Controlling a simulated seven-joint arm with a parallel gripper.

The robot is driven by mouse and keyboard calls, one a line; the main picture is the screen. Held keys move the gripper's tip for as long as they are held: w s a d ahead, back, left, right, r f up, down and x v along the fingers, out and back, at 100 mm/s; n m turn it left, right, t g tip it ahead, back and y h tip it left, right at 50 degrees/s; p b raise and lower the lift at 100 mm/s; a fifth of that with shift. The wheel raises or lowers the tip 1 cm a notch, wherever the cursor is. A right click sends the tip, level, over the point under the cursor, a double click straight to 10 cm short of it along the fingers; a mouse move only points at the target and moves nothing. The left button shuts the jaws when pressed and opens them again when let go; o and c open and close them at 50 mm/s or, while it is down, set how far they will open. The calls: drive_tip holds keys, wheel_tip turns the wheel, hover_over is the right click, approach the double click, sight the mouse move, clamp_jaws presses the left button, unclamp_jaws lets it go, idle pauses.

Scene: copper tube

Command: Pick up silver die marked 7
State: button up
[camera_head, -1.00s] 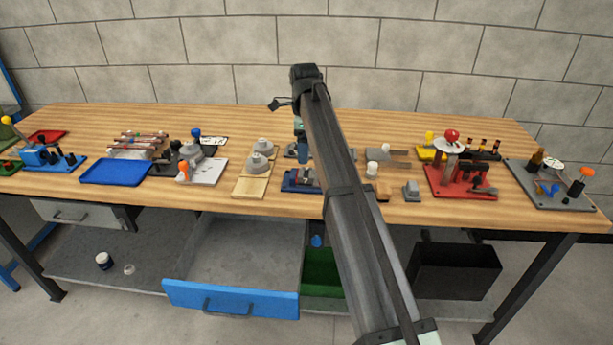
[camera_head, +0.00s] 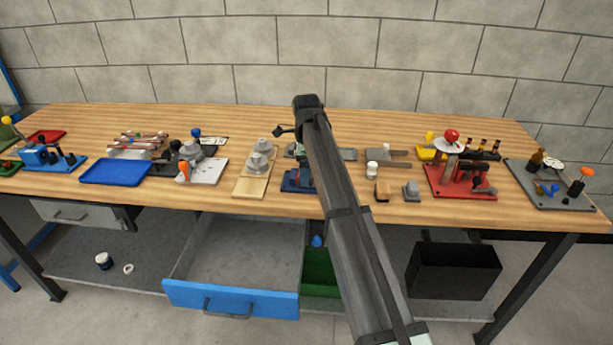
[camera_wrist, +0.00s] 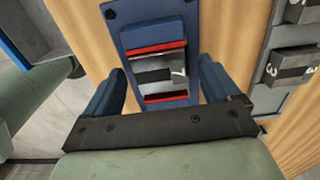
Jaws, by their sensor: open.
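My gripper (camera_wrist: 163,80) is open, with one blue finger to each side of the block and nothing held. In the head view the blue fixture (camera_head: 292,181) is partly behind my arm, which hides my gripper. Grey blocks in a grey holder show at the right of the wrist view; one grey block (camera_wrist: 294,66) carries a mark like a 3.
In the head view a wooden board with grey round parts (camera_head: 240,187) stands left of the fixture. A white-capped jar (camera_head: 371,168) and a small grey block (camera_head: 411,191) are to the right. An open blue-fronted drawer (camera_head: 230,300) juts out below the table (camera_head: 250,115).

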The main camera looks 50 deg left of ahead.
drive_tip(key=shift+c, duration=0.3)
drive_tip(key=c, duration=1.4)
drive_tip(key=shift+c, duration=0.3)
drive_tip(key=shift+r, duration=0.15)
